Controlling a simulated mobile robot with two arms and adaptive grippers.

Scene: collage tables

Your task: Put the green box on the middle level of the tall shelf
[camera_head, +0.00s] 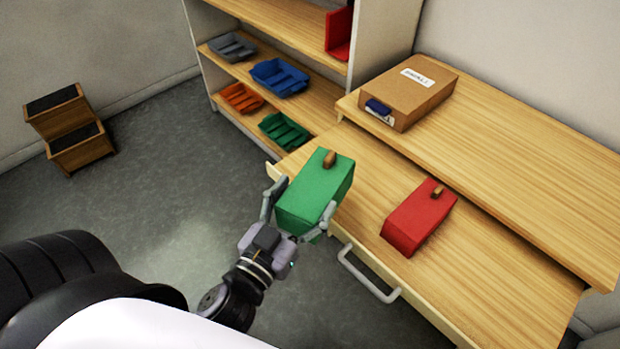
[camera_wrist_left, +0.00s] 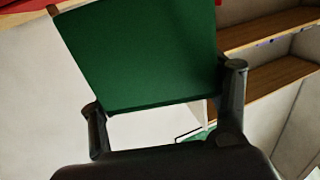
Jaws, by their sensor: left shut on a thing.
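The green box (camera_head: 314,191) has a small wooden knob on top. My left gripper (camera_head: 300,211) is shut on it, one finger on each side, over the near left end of the table in the head view. I cannot tell whether the box touches the table. In the left wrist view the green box (camera_wrist_left: 145,55) fills the space between the fingers (camera_wrist_left: 165,105). The tall shelf (camera_head: 300,77) stands at the back, left of the table; a red item (camera_head: 339,35) is on an upper board, and trays are on a lower one. My right gripper is not in view.
A red box (camera_head: 419,217) lies on the table (camera_head: 480,270). A cardboard box (camera_head: 408,92) sits on the raised board behind. A wooden step stool (camera_head: 75,145) stands far left; floor between is clear.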

